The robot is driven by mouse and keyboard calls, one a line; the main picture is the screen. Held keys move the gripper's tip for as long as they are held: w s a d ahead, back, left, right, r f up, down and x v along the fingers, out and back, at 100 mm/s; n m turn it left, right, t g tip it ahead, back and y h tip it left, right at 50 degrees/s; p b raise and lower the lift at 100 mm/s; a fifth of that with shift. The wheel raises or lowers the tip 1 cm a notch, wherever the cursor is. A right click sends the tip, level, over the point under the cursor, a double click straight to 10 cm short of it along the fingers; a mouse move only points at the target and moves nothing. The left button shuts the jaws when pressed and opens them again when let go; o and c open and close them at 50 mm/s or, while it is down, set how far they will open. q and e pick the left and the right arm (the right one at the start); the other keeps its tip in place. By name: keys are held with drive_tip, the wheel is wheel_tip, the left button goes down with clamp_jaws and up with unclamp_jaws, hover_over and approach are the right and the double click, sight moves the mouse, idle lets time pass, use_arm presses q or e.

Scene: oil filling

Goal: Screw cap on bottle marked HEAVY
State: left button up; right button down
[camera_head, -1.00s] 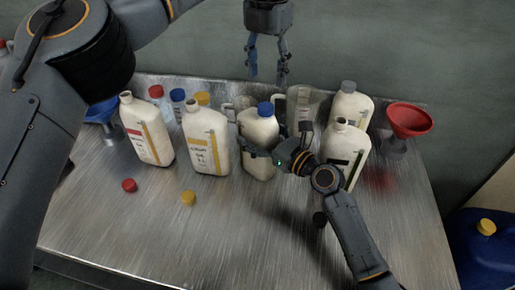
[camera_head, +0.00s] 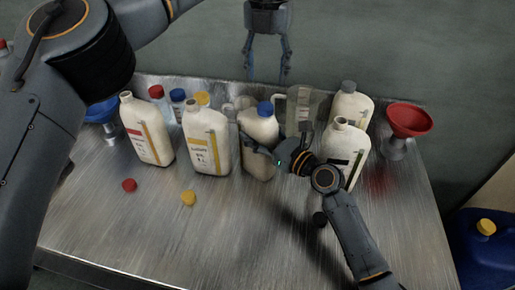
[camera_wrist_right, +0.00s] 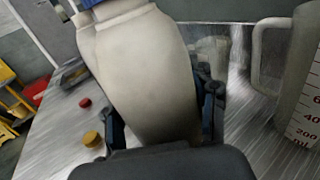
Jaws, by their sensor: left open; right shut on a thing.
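A cream bottle (camera_head: 258,135) with a blue cap (camera_head: 265,108) on its neck stands upright mid-table. My right gripper (camera_head: 262,152) is shut around its body. In the right wrist view the bottle (camera_wrist_right: 145,70) fills the space between the fingers, and only the edge of the blue cap (camera_wrist_right: 88,4) shows. My left gripper (camera_head: 266,70) is open and empty above the blue cap, its fingers pointing down and apart from it. The word HEAVY is not readable on any bottle; the held bottle's label is hidden.
Uncapped red-label (camera_head: 148,135) and yellow-label (camera_head: 206,140) bottles stand at left. Loose red (camera_head: 129,185), yellow (camera_head: 188,198) and black (camera_head: 320,218) caps lie in front. An open bottle (camera_head: 341,150), a grey-capped bottle (camera_head: 351,106), clear jug (camera_head: 302,105) and red funnel (camera_head: 409,120) stand right.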

sight(265, 106)
use_arm(q)
drive_tip(key=n, duration=1.7)
drive_tip(key=shift+n, duration=0.3)
drive_tip(key=n, duration=0.5)
drive_tip(key=shift+n, duration=0.3)
drive_tip(key=shift+f, duration=4)
